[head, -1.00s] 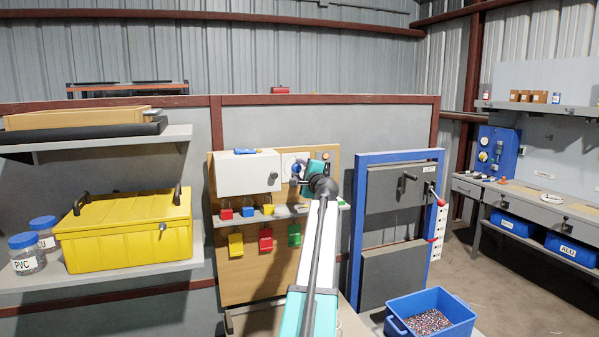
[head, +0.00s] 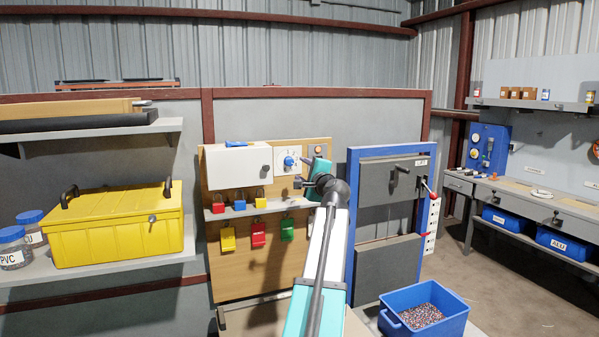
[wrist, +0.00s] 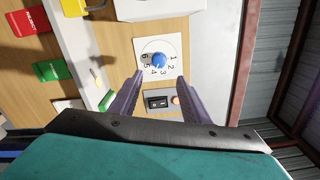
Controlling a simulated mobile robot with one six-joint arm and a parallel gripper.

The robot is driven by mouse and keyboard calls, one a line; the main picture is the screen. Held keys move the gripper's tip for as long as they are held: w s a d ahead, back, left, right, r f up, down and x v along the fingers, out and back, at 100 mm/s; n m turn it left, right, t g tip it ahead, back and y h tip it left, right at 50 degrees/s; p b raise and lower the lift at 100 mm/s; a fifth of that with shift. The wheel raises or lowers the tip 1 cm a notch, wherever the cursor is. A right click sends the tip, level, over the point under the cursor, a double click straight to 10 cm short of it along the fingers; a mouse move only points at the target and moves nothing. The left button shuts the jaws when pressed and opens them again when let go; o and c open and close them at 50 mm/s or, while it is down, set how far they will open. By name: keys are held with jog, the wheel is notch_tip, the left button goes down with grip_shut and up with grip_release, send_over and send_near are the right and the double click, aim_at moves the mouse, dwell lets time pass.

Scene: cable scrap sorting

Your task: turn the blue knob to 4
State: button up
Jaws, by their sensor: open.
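The blue knob (wrist: 159,60) sits on a white square dial plate (wrist: 171,48) with numbers 1 to 6 around it. I cannot tell for sure which number the knob points at. In the head view the knob (head: 289,161) shows on the wooden board, just left of my teal wrist. My gripper (wrist: 160,77) is open, its two dark fingers reaching toward the dial with their tips on either side of the lower part of the plate. Nothing is between the fingers, and they look short of the knob.
A black switch (wrist: 158,102) sits below the dial, between the fingers in the wrist view. A white box (head: 238,170) is left of the dial. Padlocks and tags hang along a shelf (head: 270,208) below. A blue-framed cabinet (head: 352,240) stands at right.

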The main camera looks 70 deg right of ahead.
jog(key=shift+v, duration=1.2)
